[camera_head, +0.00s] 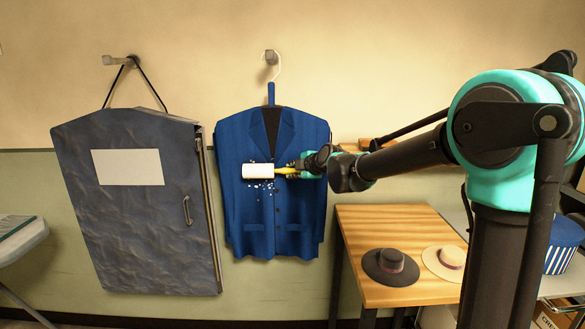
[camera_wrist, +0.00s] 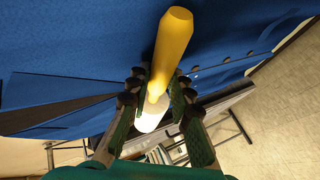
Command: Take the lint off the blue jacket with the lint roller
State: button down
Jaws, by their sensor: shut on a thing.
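The blue jacket (camera_head: 298,217) hangs on a hanger from a wall hook, its front facing me. The lint roller has a white cylinder (camera_head: 258,171) and a yellow handle (camera_head: 286,171). It lies level across the jacket's chest, at or very near the cloth; I cannot tell whether it touches. White lint specks (camera_head: 264,187) show on the jacket just below and around the roller. My gripper (camera_head: 301,168) is shut on the yellow handle, at the right of the roller. In the wrist view the handle (camera_wrist: 172,45) runs between the fingers, with the white part (camera_wrist: 150,120) partly hidden behind them.
A dark garment bag (camera_head: 140,220) with a white panel hangs at the left. A wooden table (camera_head: 365,232) at the right bears a dark hat (camera_head: 390,266) and a cream hat (camera_head: 446,262). A blue-and-white striped thing (camera_head: 562,259) stands at the far right. Bare wall lies between bag and jacket.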

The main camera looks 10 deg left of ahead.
jog(key=shift+w+f, duration=0.15)
jog(key=shift+f, duration=7.5)
jog(key=s+d, duration=0.2)
jog(key=s, duration=0.6)
jog(key=shift+a, duration=0.1)
